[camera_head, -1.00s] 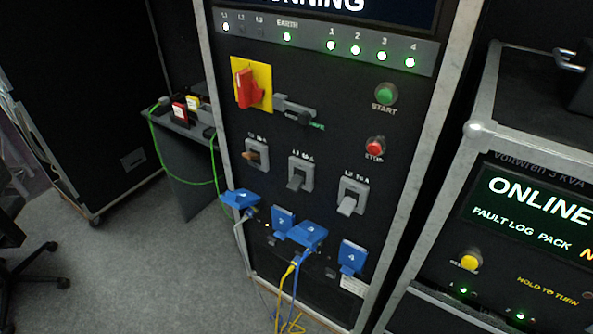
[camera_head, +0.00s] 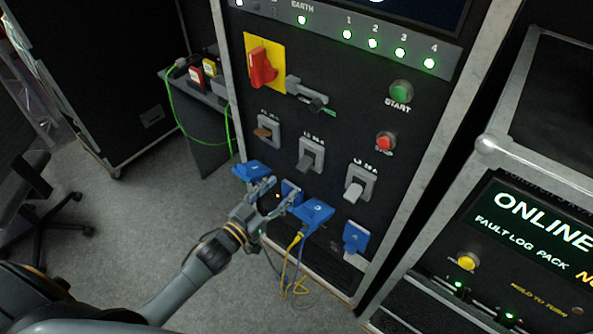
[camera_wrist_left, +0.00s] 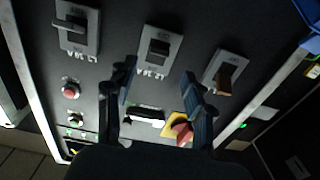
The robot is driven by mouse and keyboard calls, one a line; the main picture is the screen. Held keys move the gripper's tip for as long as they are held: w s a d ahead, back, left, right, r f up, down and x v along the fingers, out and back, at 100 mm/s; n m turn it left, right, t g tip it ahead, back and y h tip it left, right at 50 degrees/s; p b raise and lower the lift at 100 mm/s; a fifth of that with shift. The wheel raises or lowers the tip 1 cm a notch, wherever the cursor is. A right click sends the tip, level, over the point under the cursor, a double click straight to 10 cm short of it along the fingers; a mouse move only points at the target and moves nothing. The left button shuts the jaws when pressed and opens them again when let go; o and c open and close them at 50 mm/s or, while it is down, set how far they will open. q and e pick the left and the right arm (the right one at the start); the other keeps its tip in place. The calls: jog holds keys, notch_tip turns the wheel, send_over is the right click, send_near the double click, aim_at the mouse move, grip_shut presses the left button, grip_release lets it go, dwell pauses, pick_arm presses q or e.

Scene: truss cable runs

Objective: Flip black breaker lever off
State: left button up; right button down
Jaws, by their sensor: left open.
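Three breaker levers sit in a row on the black panel. The left one is brown (camera_head: 264,133), the middle one dark grey to black (camera_head: 309,160), the right one light grey (camera_head: 354,190). In the left wrist view, turned over, the black lever (camera_wrist_left: 158,48) is in the middle, beyond my fingertips, with the brown lever (camera_wrist_left: 226,76) to its right. My left gripper (camera_head: 279,190) is open and empty. It is below the black lever, in front of the blue socket covers, and touches no lever. My right gripper is not in view.
Blue socket covers (camera_head: 314,211) with hanging cables are below the levers. A red rotary switch (camera_head: 261,68) on a yellow plate, a green START button (camera_head: 401,90) and a red stop button (camera_head: 385,142) are above. An ONLINE cabinet (camera_head: 485,185) stands at right.

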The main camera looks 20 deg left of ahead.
aim_at(305, 165)
pick_arm(q)
jog(key=x, duration=0.7)
jog(key=shift+w+p, duration=0.15)
jog(key=shift+p, duration=0.25)
